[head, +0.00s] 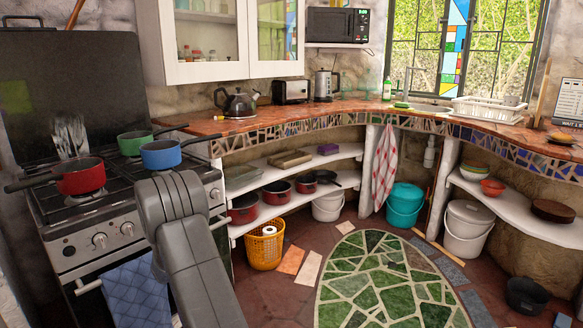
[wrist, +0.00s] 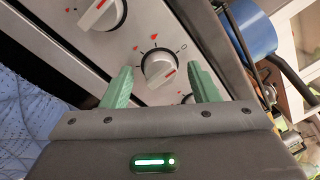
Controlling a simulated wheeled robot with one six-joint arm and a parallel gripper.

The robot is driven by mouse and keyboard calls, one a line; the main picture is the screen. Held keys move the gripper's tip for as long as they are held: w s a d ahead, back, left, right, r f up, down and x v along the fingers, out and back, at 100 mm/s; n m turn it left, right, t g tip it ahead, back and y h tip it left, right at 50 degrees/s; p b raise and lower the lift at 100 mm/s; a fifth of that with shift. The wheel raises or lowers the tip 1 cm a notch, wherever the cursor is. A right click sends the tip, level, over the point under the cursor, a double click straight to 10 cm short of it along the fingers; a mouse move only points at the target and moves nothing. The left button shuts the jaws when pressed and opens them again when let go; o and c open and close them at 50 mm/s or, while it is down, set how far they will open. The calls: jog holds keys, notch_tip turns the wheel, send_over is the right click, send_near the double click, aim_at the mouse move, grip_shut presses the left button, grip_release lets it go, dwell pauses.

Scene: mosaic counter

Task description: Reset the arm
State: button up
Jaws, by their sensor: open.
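My gripper (wrist: 161,88) shows in the wrist view with its two green fingers apart and nothing between them. A white stove knob (wrist: 159,67) with a red mark appears in the gap between the fingers, on the stove's front panel. I cannot tell whether the fingers touch it. In the head view my grey arm reaches up in front of the stove (head: 70,252), and its end hides my gripper and part of the stove front.
A red pan (head: 80,177), a blue pot (head: 161,154) and a green pot (head: 134,143) stand on the stove top near my arm. A blue towel (head: 136,292) hangs on the oven front.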

jog(key=shift+d, duration=0.1)
dwell(0.3)
jog(key=r+p+v, duration=0.1)
jog(key=p+v, duration=0.1)
jog(key=v, duration=1.2)
jog(key=w+a+n+b, duration=0.2)
jog(key=w+a+n, duration=0.3)
jog(key=n, duration=0.5)
jog(key=w+a+n+g+y+b, duration=0.1)
jog(key=w+a+n, duration=0.4)
jog(key=n, duration=0.5)
jog(key=shift+f+n+g+b, duration=0.2)
jog(key=shift+n+g+b, duration=0.1)
jog(key=shift+b, duration=0.3)
jog(key=shift+d, duration=0.1)
